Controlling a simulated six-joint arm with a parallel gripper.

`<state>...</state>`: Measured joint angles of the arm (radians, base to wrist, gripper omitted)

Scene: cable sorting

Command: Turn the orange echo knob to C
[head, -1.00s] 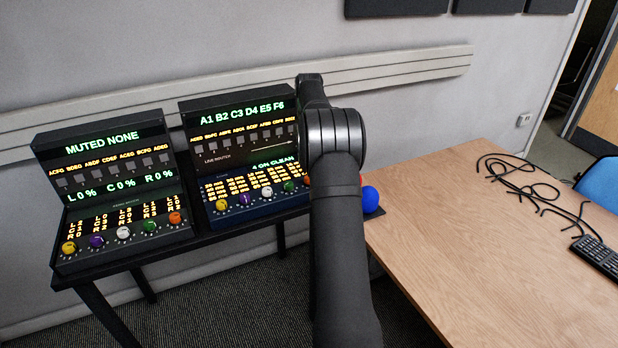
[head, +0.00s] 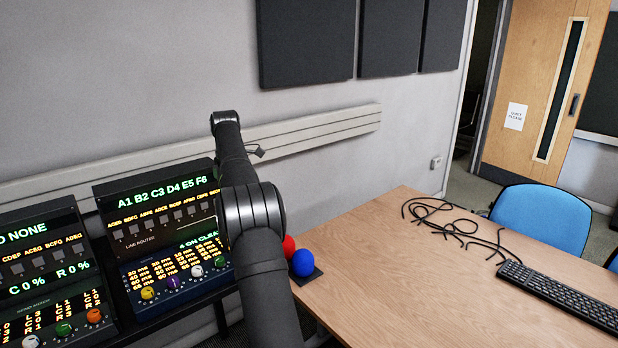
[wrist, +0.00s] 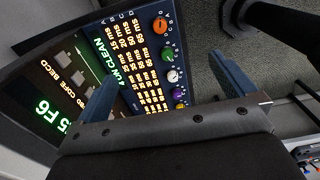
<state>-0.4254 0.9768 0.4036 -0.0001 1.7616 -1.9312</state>
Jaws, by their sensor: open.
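The right console (head: 165,262) has a lower blue panel with rows of "ms" values and a row of knobs. Its orange knob (wrist: 160,25) shows in the wrist view at the top end of the row, beside the green knob (wrist: 168,53) and white knob (wrist: 172,76). Small letters ring the orange knob, but its setting is too small to tell. In the head view my arm hides this orange knob and my gripper. In the wrist view my gripper (wrist: 168,72) is open and empty, its blue fingers apart over the panel, with the orange knob beyond them.
The left console (head: 45,290) has its own orange knob (head: 94,315). A red ball (head: 289,246) and a blue ball (head: 303,263) sit right of my arm by the wooden table (head: 400,270). Black cables (head: 450,225) and a keyboard (head: 560,295) lie on the table.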

